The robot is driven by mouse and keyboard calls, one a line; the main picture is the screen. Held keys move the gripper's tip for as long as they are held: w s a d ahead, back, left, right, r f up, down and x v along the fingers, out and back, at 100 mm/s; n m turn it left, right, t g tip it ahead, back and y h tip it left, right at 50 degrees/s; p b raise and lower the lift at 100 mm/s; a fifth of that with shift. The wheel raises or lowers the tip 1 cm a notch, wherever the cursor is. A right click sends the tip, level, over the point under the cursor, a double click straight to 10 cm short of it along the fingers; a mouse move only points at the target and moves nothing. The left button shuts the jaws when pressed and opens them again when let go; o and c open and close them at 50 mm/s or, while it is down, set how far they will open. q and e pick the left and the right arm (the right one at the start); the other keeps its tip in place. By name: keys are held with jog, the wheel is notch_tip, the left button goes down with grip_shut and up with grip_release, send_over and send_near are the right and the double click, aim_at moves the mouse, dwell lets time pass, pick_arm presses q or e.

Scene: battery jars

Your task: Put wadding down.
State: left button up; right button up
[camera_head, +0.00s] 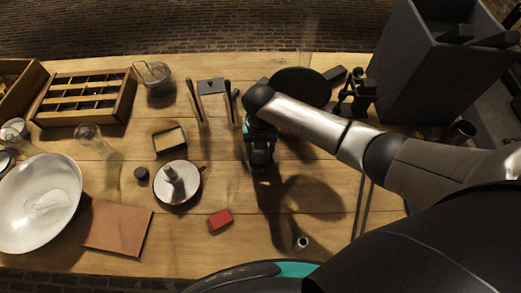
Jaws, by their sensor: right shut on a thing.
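My right gripper (261,160) points down over the middle of the wooden table, its arm coming in from the right. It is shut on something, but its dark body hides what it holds. I cannot make out any wadding between the fingers. A pale patch (48,203) shows inside the wide white bowl (20,220) at the left; I cannot tell if it is wadding or a reflection. My left gripper is not in view.
Left of my gripper stand a round white dish with a metal piece (177,183), a small dark tray (169,140) and a red block (220,220). A brown sheet (118,227) lies in front. Upright rods (194,100) and a black disc (300,87) stand behind. A small cylinder (301,243) is near the front.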

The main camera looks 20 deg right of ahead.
jog(key=shift+f, duration=0.1)
jog(key=o, duration=1)
notch_tip(320, 180, up, 11)
jog(key=p, duration=0.2)
jog(key=shift+p, duration=0.3)
jog(key=shift+r, duration=0.65)
